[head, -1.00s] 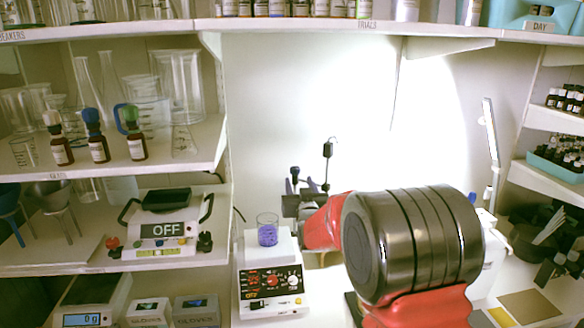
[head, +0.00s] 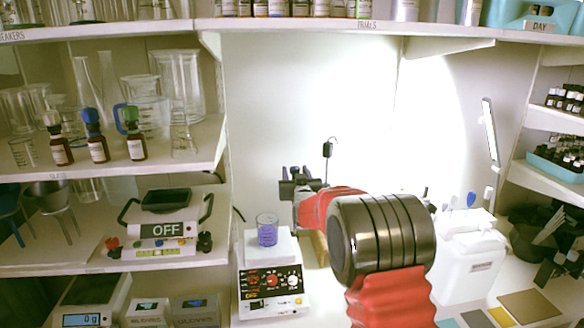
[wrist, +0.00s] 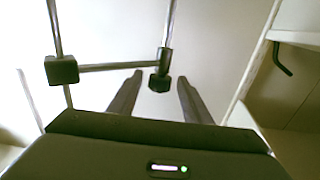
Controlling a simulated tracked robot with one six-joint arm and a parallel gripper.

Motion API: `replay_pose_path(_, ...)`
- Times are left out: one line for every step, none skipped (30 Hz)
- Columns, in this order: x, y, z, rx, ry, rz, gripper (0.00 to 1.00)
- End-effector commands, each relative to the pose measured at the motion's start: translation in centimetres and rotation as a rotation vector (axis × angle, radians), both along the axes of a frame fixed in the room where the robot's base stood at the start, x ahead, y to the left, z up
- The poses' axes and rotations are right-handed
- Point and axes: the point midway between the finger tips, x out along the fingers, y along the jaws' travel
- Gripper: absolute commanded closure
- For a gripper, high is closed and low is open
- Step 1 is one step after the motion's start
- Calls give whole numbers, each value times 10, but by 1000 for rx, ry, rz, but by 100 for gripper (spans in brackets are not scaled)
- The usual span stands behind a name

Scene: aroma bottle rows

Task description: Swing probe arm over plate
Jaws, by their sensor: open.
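The hotplate (head: 272,285) stands on the bench with a white top plate. A beaker (head: 267,232) of purple liquid sits on the plate. The probe arm shows in the head view as a dark block (head: 327,150) on a thin upright rod, behind and right of the plate. In the wrist view, a thin metal crossbar (wrist: 105,67) joins two black blocks. My gripper (head: 297,177) is at the back, right of the beaker. In the wrist view my gripper (wrist: 160,77) is open, its fingers on either side of the right block's lower knob; contact is unclear.
A white jug-like container (head: 470,262) stands right of my arm. Shelves at left hold a balance reading OFF (head: 165,235), dropper bottles (head: 97,140) and glassware. An overhead shelf (head: 300,25) spans the top. Bare wall lies behind my gripper.

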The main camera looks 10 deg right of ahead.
Motion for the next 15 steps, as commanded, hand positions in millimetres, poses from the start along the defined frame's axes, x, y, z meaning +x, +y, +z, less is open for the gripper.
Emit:
replay_pose_path(6,0,-1,0,1,0,55)
replay_pose_path(9,0,0,0,0,0,55)
replay_pose_path(14,0,-1,0,0,0,55)
replay_pose_path(17,0,-1,0,0,0,55)
replay_pose_path(20,-1,-1,0,1,0,55)
replay_pose_path(24,-1,-1,0,0,0,55)
replay_pose_path(27,-1,-1,0,0,0,55)
replay_pose_path(30,-1,-1,0,0,0,55)
replay_pose_path(34,-1,-1,0,0,0,55)
replay_pose_path(37,-1,-1,0,0,0,55)
replay_pose_path(39,-1,0,0,0,0,55)
replay_pose_path(42,-1,-1,0,1,0,55)
replay_pose_path(45,-1,-1,0,0,0,55)
replay_pose_path(46,-1,0,0,0,0,55)
replay_pose_path(48,-1,0,0,0,0,55)
